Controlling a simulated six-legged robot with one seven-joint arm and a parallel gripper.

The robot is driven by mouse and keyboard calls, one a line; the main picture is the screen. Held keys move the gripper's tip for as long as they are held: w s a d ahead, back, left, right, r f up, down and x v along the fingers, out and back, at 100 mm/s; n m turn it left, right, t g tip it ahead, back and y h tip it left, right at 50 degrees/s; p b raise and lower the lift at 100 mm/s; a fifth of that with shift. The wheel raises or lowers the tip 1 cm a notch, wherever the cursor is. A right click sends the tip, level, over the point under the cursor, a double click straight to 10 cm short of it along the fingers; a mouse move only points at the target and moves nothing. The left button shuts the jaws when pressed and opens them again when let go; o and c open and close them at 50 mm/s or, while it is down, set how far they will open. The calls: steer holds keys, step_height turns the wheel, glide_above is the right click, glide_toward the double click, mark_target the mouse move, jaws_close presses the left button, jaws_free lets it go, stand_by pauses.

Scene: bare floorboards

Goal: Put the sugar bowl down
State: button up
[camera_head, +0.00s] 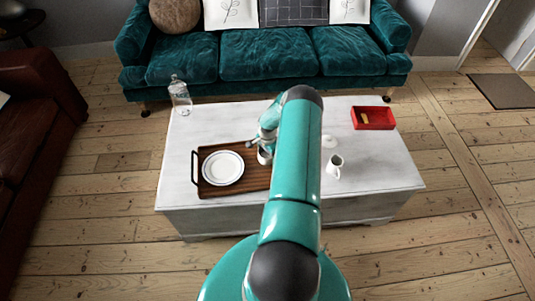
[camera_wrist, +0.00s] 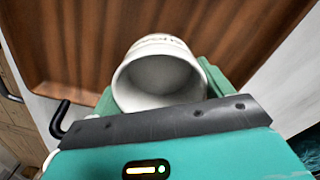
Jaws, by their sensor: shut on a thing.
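The sugar bowl (camera_wrist: 158,76) is a plain white round vessel with lettering on its side. In the wrist view its open mouth faces the camera, and my gripper (camera_wrist: 160,90) is shut on it with green fingers at both sides. In the head view the bowl (camera_head: 264,157) shows small and partly hidden by my arm, over the right part of the brown wooden tray (camera_head: 258,181). The tray's striped wood (camera_wrist: 95,45) lies behind the bowl in the wrist view. I cannot tell whether the bowl touches the tray.
A stack of white plates (camera_head: 223,168) occupies the tray's left part. A white jug (camera_head: 335,165) stands on the pale table (camera_head: 385,170), right of my arm. A red box (camera_head: 373,118) is at the back right, a glass bottle (camera_head: 180,97) at the back left.

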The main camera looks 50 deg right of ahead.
steer(key=o, duration=1.1)
steer(key=shift+c, duration=0.2)
step_height(320, 180, up, 12)
steer(key=shift+r, duration=0.25)
steer(key=w+a+r+n+h, duration=0.1)
steer(key=w+a+r+n, duration=0.2)
steer(key=r, duration=0.5)
steer(key=w+a+r+n, duration=0.2)
steer(key=w+a+r, duration=0.25)
steer(key=r, duration=0.35)
steer(key=a+r+n+t+h, duration=0.15)
steer(key=a+r+n, duration=0.35)
steer(key=a+r, duration=1.2)
steer(key=s+a+r+n+t+y, duration=0.1)
steer(key=s+a+r+n+t, duration=0.1)
steer(key=s+a+r+n, duration=0.3)
steer(key=s+a+r+n+t+y, duration=0.1)
steer(key=s+a+r+n, duration=0.4)
steer(key=s+a, duration=0.9)
steer(key=a+r+t, duration=0.1)
steer(key=a+r, duration=0.1)
steer(key=a, duration=0.2)
steer(key=shift+s+a+r+n, duration=0.2)
steer(key=shift+r+n, duration=0.1)
steer(key=shift+r, duration=0.05)
steer(key=shift+y, duration=0.25)
